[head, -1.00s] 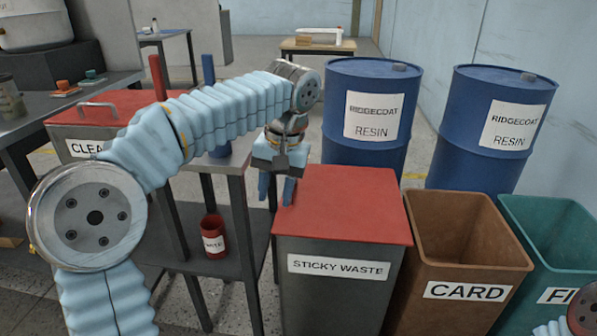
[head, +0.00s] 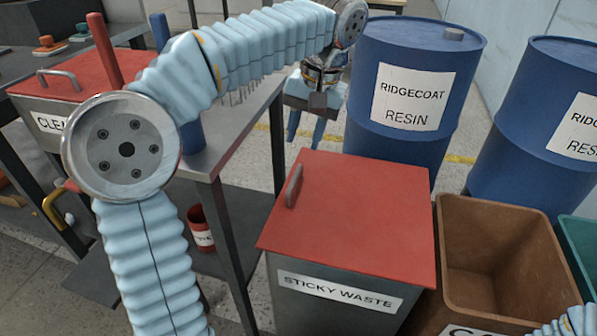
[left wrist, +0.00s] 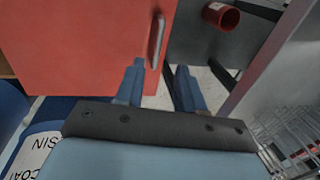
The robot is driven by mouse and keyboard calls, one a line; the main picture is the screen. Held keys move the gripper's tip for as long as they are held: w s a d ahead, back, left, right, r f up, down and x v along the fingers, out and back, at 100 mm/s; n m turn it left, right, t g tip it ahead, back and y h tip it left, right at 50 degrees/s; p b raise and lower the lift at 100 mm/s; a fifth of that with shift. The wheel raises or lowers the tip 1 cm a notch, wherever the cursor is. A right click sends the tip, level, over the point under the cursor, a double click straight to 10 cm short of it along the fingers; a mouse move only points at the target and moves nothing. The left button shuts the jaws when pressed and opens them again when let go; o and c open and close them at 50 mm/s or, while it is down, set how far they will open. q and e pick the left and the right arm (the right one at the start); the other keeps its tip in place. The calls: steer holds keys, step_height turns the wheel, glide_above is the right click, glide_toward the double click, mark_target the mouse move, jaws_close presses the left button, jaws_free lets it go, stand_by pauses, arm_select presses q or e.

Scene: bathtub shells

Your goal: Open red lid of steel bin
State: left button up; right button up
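The steel bin (head: 290,310) labelled STICKY WASTE stands at the lower middle of the head view. Its red lid (head: 365,215) lies flat and closed. A grey handle (head: 294,186) stands on the lid's left edge; it also shows in the left wrist view (left wrist: 156,40). My left gripper (head: 306,133) is open and empty, beyond the lid's back left corner. In the left wrist view, the handle lies ahead of the gap between my fingers (left wrist: 158,84), apart from them. Only blue sleeve of my right arm shows at the lower right; its gripper is out of view.
Two blue resin drums (head: 400,145) stand behind the bin. A brown card bin (head: 500,250) is close on its right. A grey table (head: 225,145) with a lower shelf holding a red cup (head: 201,230) is on its left. Another red-lidded bin (head: 60,75) is farther left.

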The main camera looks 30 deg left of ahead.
mark_target(292, 183)
arm_select(q)
steer(key=f, duration=0.3)
steer(key=a+f+b, duration=0.1)
steer(key=f, duration=0.3)
steer(key=a+f+b, duration=0.1)
steer(key=f, duration=0.3)
steer(key=shift+s+a+f, duration=0.1)
steer(key=shift+s+f, duration=0.05)
steer(key=shift+s, duration=0.1)
jaws_close()
